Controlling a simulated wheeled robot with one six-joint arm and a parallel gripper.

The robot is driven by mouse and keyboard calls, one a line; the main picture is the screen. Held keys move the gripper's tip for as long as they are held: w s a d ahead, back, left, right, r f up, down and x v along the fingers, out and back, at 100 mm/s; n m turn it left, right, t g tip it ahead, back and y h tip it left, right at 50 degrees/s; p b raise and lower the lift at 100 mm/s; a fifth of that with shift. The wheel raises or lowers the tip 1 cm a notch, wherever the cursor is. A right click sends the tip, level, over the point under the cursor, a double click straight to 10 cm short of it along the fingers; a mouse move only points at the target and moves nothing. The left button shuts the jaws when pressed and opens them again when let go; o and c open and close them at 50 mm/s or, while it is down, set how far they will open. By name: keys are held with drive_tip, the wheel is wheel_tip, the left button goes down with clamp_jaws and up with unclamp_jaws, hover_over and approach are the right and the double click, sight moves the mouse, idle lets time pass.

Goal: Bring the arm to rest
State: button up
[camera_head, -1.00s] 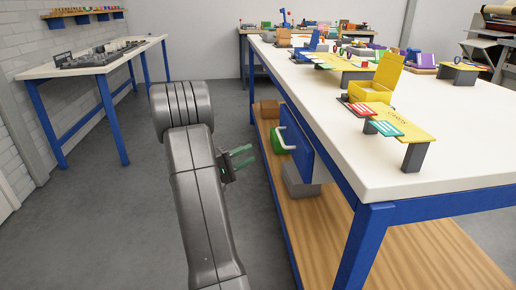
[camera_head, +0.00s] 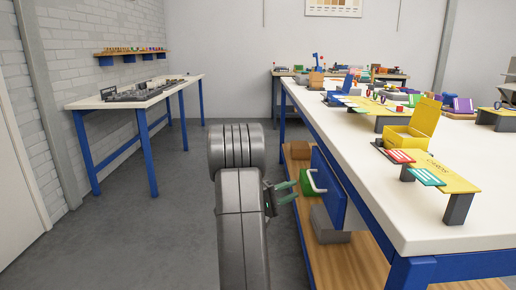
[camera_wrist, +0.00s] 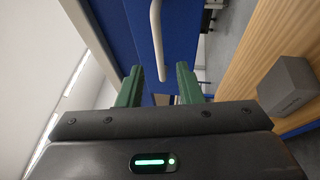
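My arm (camera_head: 240,225) rises in the middle of the head view, left of the white-topped workbench (camera_head: 410,225). My gripper (camera_head: 293,191) points right, toward the bench's side, with its two green fingers apart. In the wrist view the fingers (camera_wrist: 158,85) stand apart with nothing held between them. A blue drawer front (camera_head: 328,190) with a pale bar handle (camera_head: 312,181) is just beyond the fingertips. The handle (camera_wrist: 157,40) shows ahead of the gap in the wrist view, apart from the fingers.
A wooden lower shelf (camera_head: 360,265) carries a grey box (camera_head: 327,226) and a brown box (camera_head: 299,150). A yellow box (camera_head: 405,141) and a yellow board (camera_head: 440,177) are on the benchtop. A side table (camera_head: 150,94) stands left. Grey floor (camera_head: 120,235) is clear left of my arm.

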drive_tip(key=x, duration=0.5)
drive_tip(key=shift+w+d+r, duration=0.1)
drive_tip(key=shift+w+r, duration=0.1)
drive_tip(key=shift+w, duration=0.3)
drive_tip(key=shift+d, duration=0.1)
